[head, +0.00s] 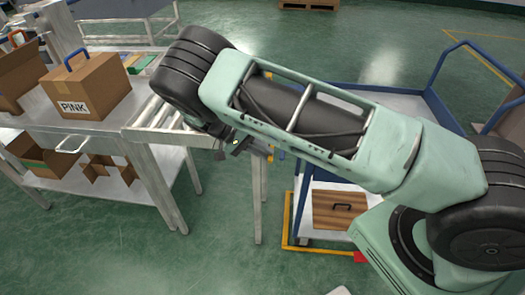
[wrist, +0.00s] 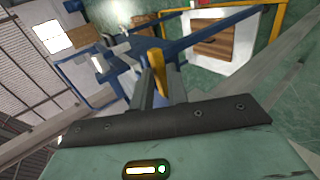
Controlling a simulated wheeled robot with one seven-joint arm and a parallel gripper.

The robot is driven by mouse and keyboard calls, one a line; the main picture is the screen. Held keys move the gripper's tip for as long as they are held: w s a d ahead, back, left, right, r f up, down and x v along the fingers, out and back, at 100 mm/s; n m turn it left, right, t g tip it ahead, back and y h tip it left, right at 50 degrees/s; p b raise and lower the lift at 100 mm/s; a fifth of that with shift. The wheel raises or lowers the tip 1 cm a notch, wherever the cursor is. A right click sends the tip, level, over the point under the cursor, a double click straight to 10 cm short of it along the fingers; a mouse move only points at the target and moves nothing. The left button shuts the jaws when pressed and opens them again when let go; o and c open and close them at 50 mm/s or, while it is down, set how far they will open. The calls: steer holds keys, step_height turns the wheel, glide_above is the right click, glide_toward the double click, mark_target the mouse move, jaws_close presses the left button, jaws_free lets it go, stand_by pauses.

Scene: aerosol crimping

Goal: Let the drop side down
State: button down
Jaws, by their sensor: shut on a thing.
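The blue cart (head: 437,92) stands right of centre in the head view, partly hidden behind my arm. Its blue rails also cross the wrist view (wrist: 190,44). I cannot tell clearly which rail is the drop side or how it is set. My gripper (wrist: 159,88) is shut on a yellow piece (wrist: 157,62) that stands up between its fingers, close to the blue rails. In the head view my gripper (head: 254,149) is small and partly hidden under my wrist, at the cart's left end. How the yellow piece joins the cart is hidden.
A grey table with rollers (head: 150,130) stands left of the cart, bearing a cardboard box marked PINK (head: 88,88). A brown wooden panel with a handle (head: 338,208) is on the cart's lower shelf. Yellow lines (head: 325,250) edge the cart's foot. Green floor is clear in front.

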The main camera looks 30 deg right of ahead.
steer(key=shift+s+f, duration=0.2)
steer(key=shift+f, duration=0.55)
steer(key=c, duration=1.4)
jaws_free()
steer(key=shift+w+f, duration=0.1)
steer(key=shift+c, duration=0.2)
steer(key=shift+w+r, duration=0.1)
steer(key=shift+r, duration=0.2)
steer(key=b+v, duration=0.3)
steer(key=v, duration=1.4)
steer(key=shift+w+a+r, duration=0.1)
